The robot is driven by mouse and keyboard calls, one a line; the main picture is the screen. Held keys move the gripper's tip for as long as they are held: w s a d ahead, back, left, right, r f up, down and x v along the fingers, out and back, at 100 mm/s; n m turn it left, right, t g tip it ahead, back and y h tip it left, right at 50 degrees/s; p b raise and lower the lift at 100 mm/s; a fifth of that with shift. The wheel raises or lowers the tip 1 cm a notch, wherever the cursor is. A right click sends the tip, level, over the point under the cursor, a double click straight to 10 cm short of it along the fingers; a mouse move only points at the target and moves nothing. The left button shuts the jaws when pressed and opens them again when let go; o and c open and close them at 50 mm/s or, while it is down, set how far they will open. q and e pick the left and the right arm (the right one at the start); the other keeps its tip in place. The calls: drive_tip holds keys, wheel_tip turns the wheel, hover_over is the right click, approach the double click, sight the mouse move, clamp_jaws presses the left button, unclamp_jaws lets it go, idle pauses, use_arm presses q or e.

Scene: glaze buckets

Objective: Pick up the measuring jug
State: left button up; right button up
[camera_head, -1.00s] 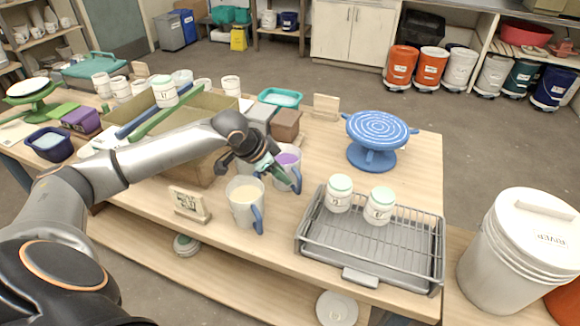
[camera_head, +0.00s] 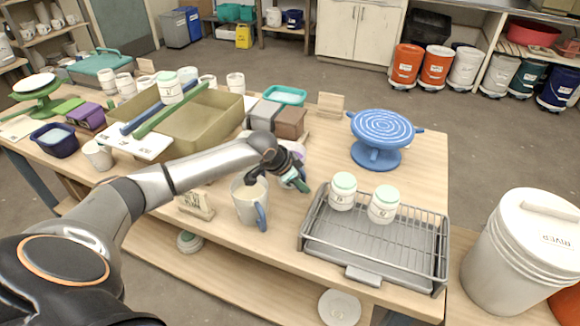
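Two pale jugs with blue handles stand on the wooden table. One jug with cream-coloured contents (camera_head: 249,203) stands near the front edge, upright, its handle toward the front right. A second jug with purple contents (camera_head: 297,149) is just behind and to its right, mostly hidden by my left arm. My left gripper (camera_head: 296,182) points down at this second jug, on its near side by the handle. Its wrist covers the contact area, so I cannot tell whether the fingers touch or hold it. My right gripper is not in view.
A grey wire drying rack (camera_head: 375,245) with two white lidded jars stands to the right. A blue banding wheel (camera_head: 377,150) is behind it. A small sign (camera_head: 196,205) stands left of the cream jug. An olive tray (camera_head: 205,125) lies farther left.

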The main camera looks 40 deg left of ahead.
use_arm(q)
drive_tip(key=shift+c, duration=0.4)
clamp_jaws()
drive_tip(key=shift+w+r, duration=0.1)
drive_tip(key=shift+r, duration=0.05)
idle(0.6)
drive_tip(key=shift+r, duration=0.1)
